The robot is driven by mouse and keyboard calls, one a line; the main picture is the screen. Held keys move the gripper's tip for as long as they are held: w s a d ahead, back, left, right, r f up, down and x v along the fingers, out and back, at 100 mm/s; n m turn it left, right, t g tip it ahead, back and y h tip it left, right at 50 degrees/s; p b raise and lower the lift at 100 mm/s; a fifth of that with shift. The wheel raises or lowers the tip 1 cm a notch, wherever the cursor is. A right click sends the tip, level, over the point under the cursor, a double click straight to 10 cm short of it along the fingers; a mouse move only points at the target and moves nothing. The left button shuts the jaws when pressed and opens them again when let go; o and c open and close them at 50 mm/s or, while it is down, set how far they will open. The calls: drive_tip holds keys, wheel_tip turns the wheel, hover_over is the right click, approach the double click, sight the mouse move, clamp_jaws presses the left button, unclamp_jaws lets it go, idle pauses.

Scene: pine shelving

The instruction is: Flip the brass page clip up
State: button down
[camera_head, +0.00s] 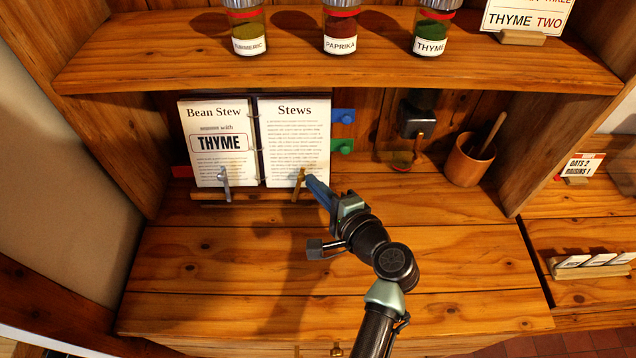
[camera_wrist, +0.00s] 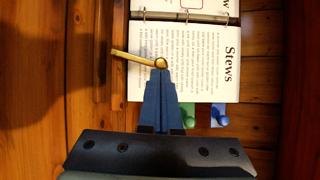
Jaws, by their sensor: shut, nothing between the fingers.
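An open recipe book stands on a wooden stand, with the "Bean Stew" page on the left and the "Stews" page (camera_head: 292,135) on the right. The brass page clip (camera_head: 297,187) is at the bottom of the right page. My gripper (camera_head: 309,181) is just right of the clip. Its blue fingers (camera_wrist: 160,74) are shut and empty, with tips at the clip's round end. I cannot tell whether they touch it.
A silver clip (camera_head: 224,180) lies at the left page's bottom. Blue (camera_head: 342,116) and green (camera_head: 342,146) tabs with knobs stick out right of the book. A dispenser (camera_head: 411,118) and wooden cup (camera_head: 470,160) stand further right. A jar shelf (camera_head: 340,70) overhangs; the counter in front is clear.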

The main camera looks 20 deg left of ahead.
drive_tip(key=shift+s+a+r+n+g+h+p, duration=0.1)
drive_tip(key=shift+a+r+n+g+h+p, duration=0.15)
drive_tip(key=shift+a+n+p, duration=0.3)
drive_tip(key=shift+s+a+r+n+g+h+p, duration=0.15)
drive_tip(key=shift+a+r+n+g+p, duration=0.15)
drive_tip(key=shift+n, duration=0.35)
drive_tip(key=shift+w+r, duration=0.1)
drive_tip(key=shift+r+p, duration=0.7)
drive_tip(key=shift+d, duration=0.1)
